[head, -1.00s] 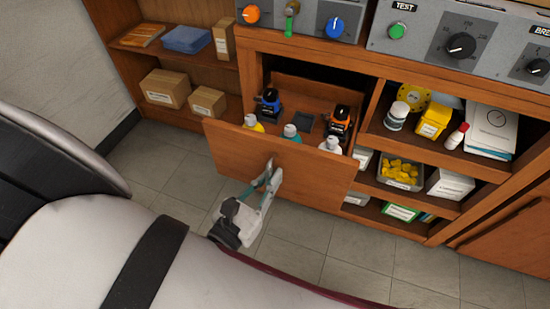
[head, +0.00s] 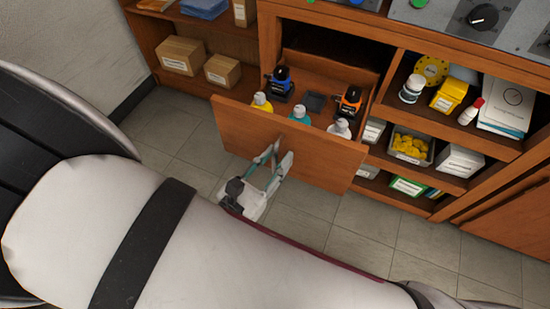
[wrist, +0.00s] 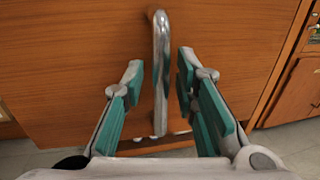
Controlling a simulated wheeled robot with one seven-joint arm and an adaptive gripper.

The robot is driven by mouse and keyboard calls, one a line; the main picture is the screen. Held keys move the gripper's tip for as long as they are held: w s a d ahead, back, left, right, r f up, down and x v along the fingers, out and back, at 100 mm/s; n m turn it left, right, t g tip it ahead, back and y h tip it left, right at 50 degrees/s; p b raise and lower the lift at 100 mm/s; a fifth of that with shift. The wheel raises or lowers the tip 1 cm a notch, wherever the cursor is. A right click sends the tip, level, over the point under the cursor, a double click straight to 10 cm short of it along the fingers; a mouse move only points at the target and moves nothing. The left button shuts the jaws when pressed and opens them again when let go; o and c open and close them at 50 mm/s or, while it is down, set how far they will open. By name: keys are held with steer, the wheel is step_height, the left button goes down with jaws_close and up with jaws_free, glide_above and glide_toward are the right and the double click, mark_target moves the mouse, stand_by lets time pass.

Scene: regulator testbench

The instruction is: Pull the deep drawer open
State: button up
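The deep drawer (head: 235,130) has a wooden front and stands pulled well out of the cabinet in the head view. Its front also fills much of the wrist view (wrist: 235,50). A silver bar handle (wrist: 161,70) runs upright on the front. My gripper (wrist: 160,78) is open, with a teal-padded finger on each side of the handle. Gaps show between both pads and the bar. In the head view my gripper (head: 274,158) is at the drawer front. Inside the drawer are a blue-topped item (head: 280,80), an orange-topped item (head: 349,102) and several bottles.
Shelves to the right hold a jar (head: 412,89), a yellow box (head: 449,96) and a grey bin (head: 410,147) of yellow pieces. Cardboard boxes (head: 181,56) stand on the left shelf. Tiled floor (head: 310,225) is clear in front of the drawer.

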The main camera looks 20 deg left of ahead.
steer(key=shift+r, duration=0.15)
step_height(320, 180, up, 10)
steer(key=shift+f, duration=0.1)
stand_by(0.6)
